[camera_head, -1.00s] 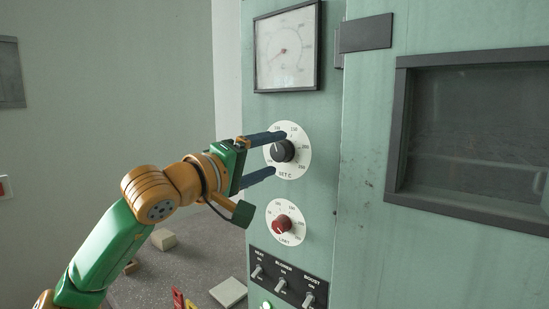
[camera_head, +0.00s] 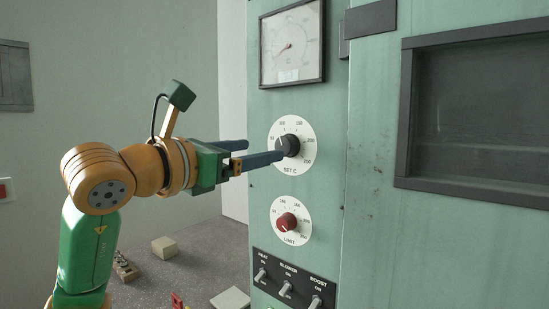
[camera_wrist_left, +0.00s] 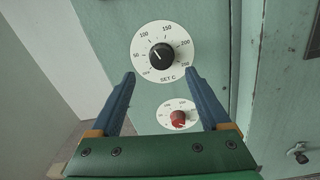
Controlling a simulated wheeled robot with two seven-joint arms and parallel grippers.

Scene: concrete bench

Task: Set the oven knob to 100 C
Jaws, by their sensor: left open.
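The oven knob (camera_head: 287,146) is a black round knob on a white dial (camera_head: 293,166) marked SET C, on the green oven front. It also shows in the left wrist view (camera_wrist_left: 162,55), where its pale mark seems to point up-left, towards the 100 side; the exact reading is hard to tell. My left gripper (camera_head: 265,151) is open and empty, in front of the dial. In the head view one blue finger overlaps the knob's lower left edge. In the left wrist view the fingers (camera_wrist_left: 160,76) are spread wide below the knob, apart from it. My right gripper is out of view.
A red LIMIT knob (camera_head: 287,221) sits below on its own dial. Under it is a panel of toggle switches (camera_head: 285,285). A square gauge (camera_head: 292,45) is above, and a dark oven window (camera_head: 478,120) is at right. Blocks (camera_head: 165,247) lie on the floor.

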